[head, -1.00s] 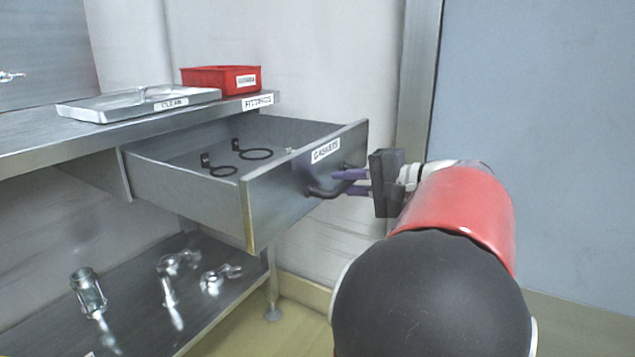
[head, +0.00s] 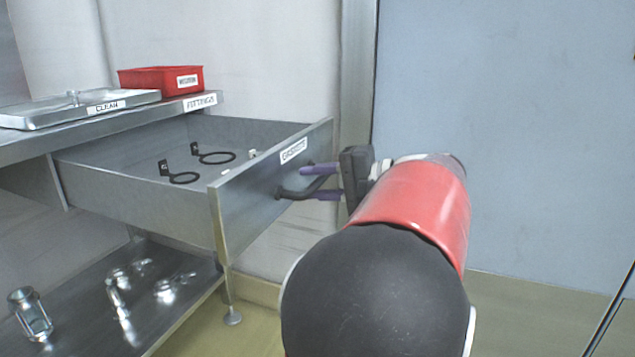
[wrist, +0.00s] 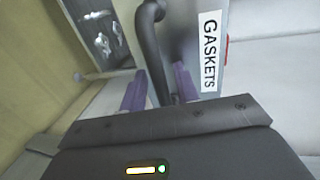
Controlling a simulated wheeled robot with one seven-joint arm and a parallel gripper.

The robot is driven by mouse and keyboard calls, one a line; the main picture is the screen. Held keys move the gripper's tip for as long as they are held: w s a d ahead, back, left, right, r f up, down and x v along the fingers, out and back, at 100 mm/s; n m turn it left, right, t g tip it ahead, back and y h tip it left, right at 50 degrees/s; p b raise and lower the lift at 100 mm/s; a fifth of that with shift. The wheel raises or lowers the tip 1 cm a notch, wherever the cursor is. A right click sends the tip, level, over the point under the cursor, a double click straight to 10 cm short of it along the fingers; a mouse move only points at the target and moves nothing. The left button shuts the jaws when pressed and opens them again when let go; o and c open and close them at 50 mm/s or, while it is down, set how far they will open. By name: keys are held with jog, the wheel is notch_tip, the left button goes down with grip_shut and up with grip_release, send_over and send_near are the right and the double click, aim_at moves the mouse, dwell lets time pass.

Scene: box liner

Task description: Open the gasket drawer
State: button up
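The gasket drawer (head: 140,205) stands well out from the bench, open at the top. Two black rings (head: 213,157) with small black tabs lie inside. Its front carries a "GASKETS" label (head: 293,150), which also shows in the wrist view (wrist: 209,50). A dark bar handle (head: 290,193) is on the front. My gripper (head: 322,182) is at the handle, its purple fingers on either side of the bar. The fingers are spread, and the wrist view (wrist: 160,88) shows the handle (wrist: 152,50) between them with some room. Any finger contact is hard to tell.
A red bin (head: 160,80) and a "CLEAN" tray (head: 80,107) sit on the bench top (head: 130,122) above the drawer. Metal fittings (head: 30,313) lie on the lower shelf (head: 150,322). Floor to the right is clear before the blue-grey wall (head: 510,120).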

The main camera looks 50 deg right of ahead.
jog(key=v, duration=0.7)
jog(key=shift+s+p, duration=0.35)
jog(key=shift+p, duration=0.1)
jog(key=shift+d, duration=0.15)
